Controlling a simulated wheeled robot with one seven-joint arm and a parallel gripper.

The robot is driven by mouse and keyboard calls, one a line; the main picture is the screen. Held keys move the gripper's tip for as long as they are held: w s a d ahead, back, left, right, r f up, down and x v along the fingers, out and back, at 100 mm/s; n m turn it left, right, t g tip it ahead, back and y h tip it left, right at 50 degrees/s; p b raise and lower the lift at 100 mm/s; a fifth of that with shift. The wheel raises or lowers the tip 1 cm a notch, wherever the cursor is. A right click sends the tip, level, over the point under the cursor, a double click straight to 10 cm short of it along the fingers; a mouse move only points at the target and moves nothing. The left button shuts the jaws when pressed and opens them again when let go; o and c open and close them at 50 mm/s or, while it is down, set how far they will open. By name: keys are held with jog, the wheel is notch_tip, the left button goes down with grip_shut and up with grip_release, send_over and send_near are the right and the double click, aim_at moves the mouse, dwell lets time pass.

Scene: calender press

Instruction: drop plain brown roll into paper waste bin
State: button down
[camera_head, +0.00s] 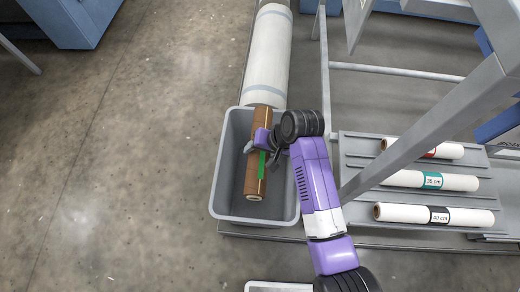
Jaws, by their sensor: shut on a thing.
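The plain brown roll (255,182) is a long brown cylinder with a pale hollow end towards the front. My gripper (257,146) is shut on it near its middle, and the purple arm reaches in from the right. The roll lies over the opening of a grey open-topped bin (223,190). Its far end passes the bin's back rim, towards a large white roll. I cannot tell how high the roll is above the bin's floor. A green strip shows beside the roll at the gripper.
A large white roll (268,55) lies behind the bin. At the right, a grey rack (365,150) holds white rolls with a red, a green (432,181) and a black label (438,215). A slanted grey frame beam (425,130) stands right of my arm. The floor at the left is clear.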

notch_tip(320, 180, down, 7)
jog(key=b, duration=0.3)
jog(key=shift+r, duration=0.2)
jog(key=shift+c, duration=2)
grip_release()
jog(key=shift+p+v, duration=0.85)
jog(key=shift+v, duration=3)
